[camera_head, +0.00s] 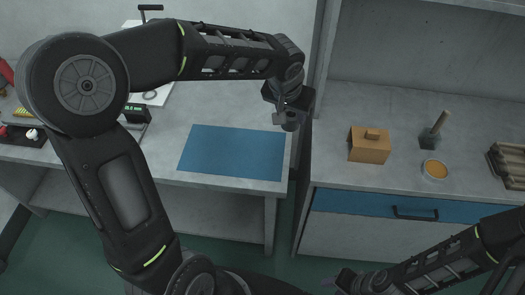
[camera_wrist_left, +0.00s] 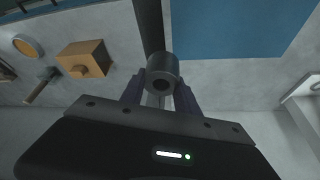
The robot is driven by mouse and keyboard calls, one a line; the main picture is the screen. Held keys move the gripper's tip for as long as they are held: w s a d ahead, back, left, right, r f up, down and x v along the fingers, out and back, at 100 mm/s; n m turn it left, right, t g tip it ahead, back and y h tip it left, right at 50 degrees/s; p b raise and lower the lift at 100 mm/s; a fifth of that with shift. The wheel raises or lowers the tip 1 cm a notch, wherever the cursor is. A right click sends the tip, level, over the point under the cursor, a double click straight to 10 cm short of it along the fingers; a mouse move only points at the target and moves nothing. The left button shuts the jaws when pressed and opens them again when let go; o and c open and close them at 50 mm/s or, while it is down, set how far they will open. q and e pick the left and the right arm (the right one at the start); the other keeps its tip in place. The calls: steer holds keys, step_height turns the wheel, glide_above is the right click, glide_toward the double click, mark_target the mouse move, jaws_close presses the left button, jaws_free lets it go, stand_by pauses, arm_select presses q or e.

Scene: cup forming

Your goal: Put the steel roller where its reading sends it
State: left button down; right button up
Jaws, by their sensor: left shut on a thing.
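The steel roller (camera_head: 290,124) is a short grey cylinder with a hole in its end. My left gripper (camera_head: 286,114) is shut on it and holds it above the right edge of the left table, by the gap between the two benches. In the left wrist view the roller (camera_wrist_left: 163,68) sits between the fingertips. A gauge with a green lit display (camera_head: 136,109) stands on the left table, partly behind my left arm; its digits are too small to read surely. My right gripper (camera_head: 335,283) is at the bottom edge, low and away from the benches; its jaws are unclear.
A blue mat (camera_head: 233,152) lies bare on the left table. On the right bench stand a wooden block with a knob (camera_head: 370,145), a wooden-handled tool (camera_head: 434,133), a round dish (camera_head: 435,170) and a slatted rack (camera_head: 508,165). A dark upright panel (camera_head: 306,170) separates the benches.

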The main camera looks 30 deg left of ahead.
mark_target(234, 149)
arm_select(q)
steer(key=shift+w+d, duration=0.15)
steer(key=shift+d, duration=0.2)
arm_select(e)
steer(key=shift+w+d, duration=0.15)
steer(key=shift+d, duration=0.2)
arm_select(q)
steer(key=shift+a, duration=0.1)
